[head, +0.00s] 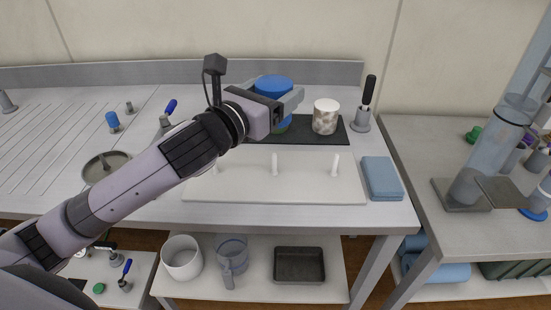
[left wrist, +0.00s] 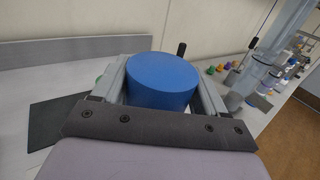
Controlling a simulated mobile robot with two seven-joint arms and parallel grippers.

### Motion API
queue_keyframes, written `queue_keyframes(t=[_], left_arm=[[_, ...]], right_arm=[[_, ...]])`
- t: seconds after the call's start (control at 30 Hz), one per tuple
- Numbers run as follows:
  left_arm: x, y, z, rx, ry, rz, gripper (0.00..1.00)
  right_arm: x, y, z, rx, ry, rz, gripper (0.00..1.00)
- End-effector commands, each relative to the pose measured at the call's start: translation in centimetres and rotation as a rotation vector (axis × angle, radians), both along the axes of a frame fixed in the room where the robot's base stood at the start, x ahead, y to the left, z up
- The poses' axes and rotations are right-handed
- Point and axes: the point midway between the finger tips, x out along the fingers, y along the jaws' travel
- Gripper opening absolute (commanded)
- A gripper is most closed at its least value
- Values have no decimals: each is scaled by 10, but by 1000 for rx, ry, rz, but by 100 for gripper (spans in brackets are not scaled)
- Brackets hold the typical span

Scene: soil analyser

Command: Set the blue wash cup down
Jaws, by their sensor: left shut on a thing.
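The blue wash cup (head: 273,86) is held in my left gripper (head: 278,97) over the back of the bench. In the left wrist view the blue cup (left wrist: 162,82) sits between the two grey fingers, one on each side. In the head view the fingers and wrist hide its lower part. It appears to be above the dark mat (head: 305,136), but I cannot tell the exact height of the gap. My right gripper is in neither view.
A speckled white cup (head: 326,117) stands on the mat right of the gripper. A black-handled brush (head: 367,100) stands beside it. Something green shows partly below the gripper. In front lie a white pegged board (head: 310,188) and a folded blue cloth (head: 381,178).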

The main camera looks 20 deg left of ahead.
Motion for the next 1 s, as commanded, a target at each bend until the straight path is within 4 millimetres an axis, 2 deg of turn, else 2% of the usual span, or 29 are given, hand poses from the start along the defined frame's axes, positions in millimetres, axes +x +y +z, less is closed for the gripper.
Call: queue_keyframes(t=[0.03, 0.3, 0.57, 0.7, 0.8, 1.0], left_arm=[[0, 0, -18, -3, 6, 0, 24], [0, 0, -80, -2, 4, 2, 24], [0, 0, -103, -2, 1, 1, 24], [0, 0, -126, -2, 3, 1, 24], [0, 0, -137, -2, 1, 1, 24], [0, 0, -139, 1, -3, 0, 24]], right_arm=[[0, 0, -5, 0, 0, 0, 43], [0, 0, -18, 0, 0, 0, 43], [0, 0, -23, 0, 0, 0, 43], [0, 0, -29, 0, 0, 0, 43], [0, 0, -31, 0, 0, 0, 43], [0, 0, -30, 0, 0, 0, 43]])
